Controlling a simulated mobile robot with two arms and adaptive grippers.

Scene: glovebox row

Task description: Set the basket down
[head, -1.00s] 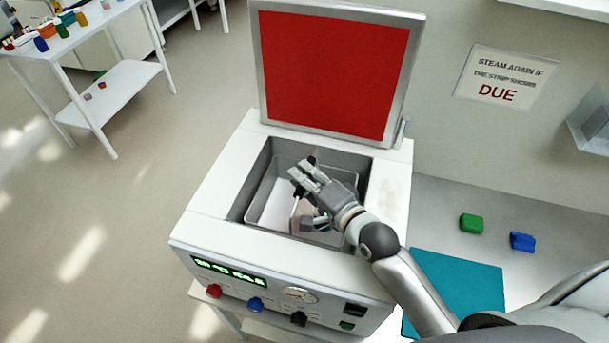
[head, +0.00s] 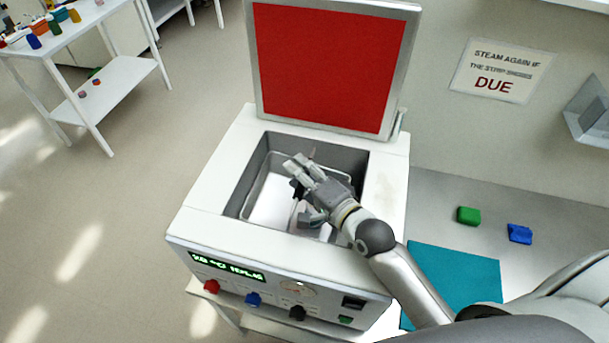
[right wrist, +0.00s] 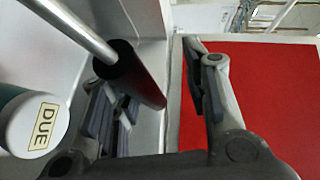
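The wire basket (head: 251,204) sits down inside the open chamber of the white steamer (head: 213,196). Its rim shows below the chamber's edge, but I cannot see its underside. My right gripper (head: 302,190) reaches into the chamber over the basket's right part. In the right wrist view its fingers (right wrist: 165,105) stand apart. A metal bar with a black grip (right wrist: 130,75), seemingly the basket's handle, lies close to the left finger and is not clamped. A jar with a white lid marked DUE (right wrist: 35,122) is beside it. My left gripper is not in view.
The steamer's red-lined lid (head: 330,68) stands open behind the chamber. A teal mat (head: 455,283), a green block (head: 468,215) and a blue block (head: 519,234) lie to the right. A DUE sign (head: 493,71) hangs on the wall.

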